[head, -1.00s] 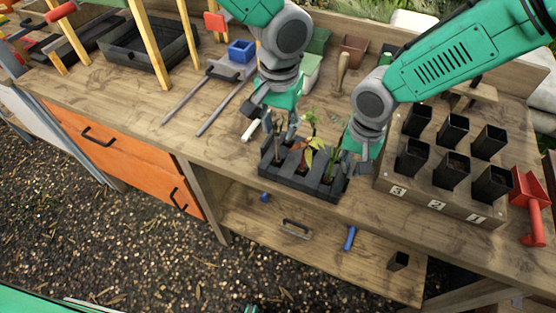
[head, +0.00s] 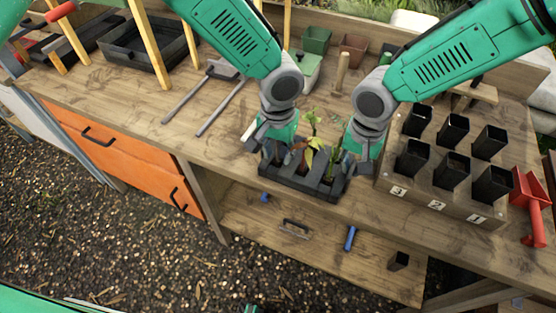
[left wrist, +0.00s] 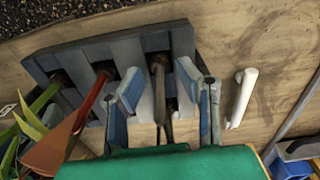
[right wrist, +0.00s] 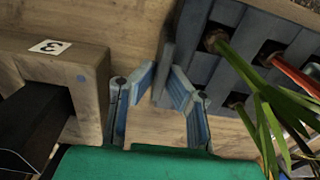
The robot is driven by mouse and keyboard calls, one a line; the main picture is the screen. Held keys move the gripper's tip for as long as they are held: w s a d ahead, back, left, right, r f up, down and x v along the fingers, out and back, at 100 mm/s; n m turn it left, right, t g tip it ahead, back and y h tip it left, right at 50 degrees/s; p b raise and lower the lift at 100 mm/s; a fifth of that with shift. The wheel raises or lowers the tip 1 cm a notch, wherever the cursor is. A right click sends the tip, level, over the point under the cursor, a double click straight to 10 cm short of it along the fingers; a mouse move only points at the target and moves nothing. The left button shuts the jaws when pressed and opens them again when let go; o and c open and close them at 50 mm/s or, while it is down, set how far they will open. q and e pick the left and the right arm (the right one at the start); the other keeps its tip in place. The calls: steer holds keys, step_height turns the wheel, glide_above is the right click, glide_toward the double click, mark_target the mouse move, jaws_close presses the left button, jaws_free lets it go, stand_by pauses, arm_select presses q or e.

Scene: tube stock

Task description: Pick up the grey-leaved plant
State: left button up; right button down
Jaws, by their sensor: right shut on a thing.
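The grey-leaved plant (head: 279,152) stands at the left end of a dark slotted tray (head: 300,191). My left gripper (head: 268,146) is lowered over it, largely hiding it. In the left wrist view its brown stem (left wrist: 158,72) rises between the open fingers (left wrist: 160,90), with gaps on both sides. My right gripper (head: 352,165) is at the tray's right end. In the right wrist view its fingers (right wrist: 162,85) are shut on the tray's end wall (right wrist: 181,42).
A red-stemmed plant (head: 307,158) and a green plant (head: 335,160) share the tray. A white stick (head: 250,131) lies left of it. A wooden block with black pots (head: 412,157) stands close right of my right gripper. The table's front edge is near.

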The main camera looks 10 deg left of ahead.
arm_select(q)
jaws_close()
step_height(320, 180, up, 10)
stand_by(0.4)
arm_select(e)
steer(key=c, duration=1.6)
jaws_free()
steer(key=shift+o, duration=0.2)
step_height(320, 180, up, 12)
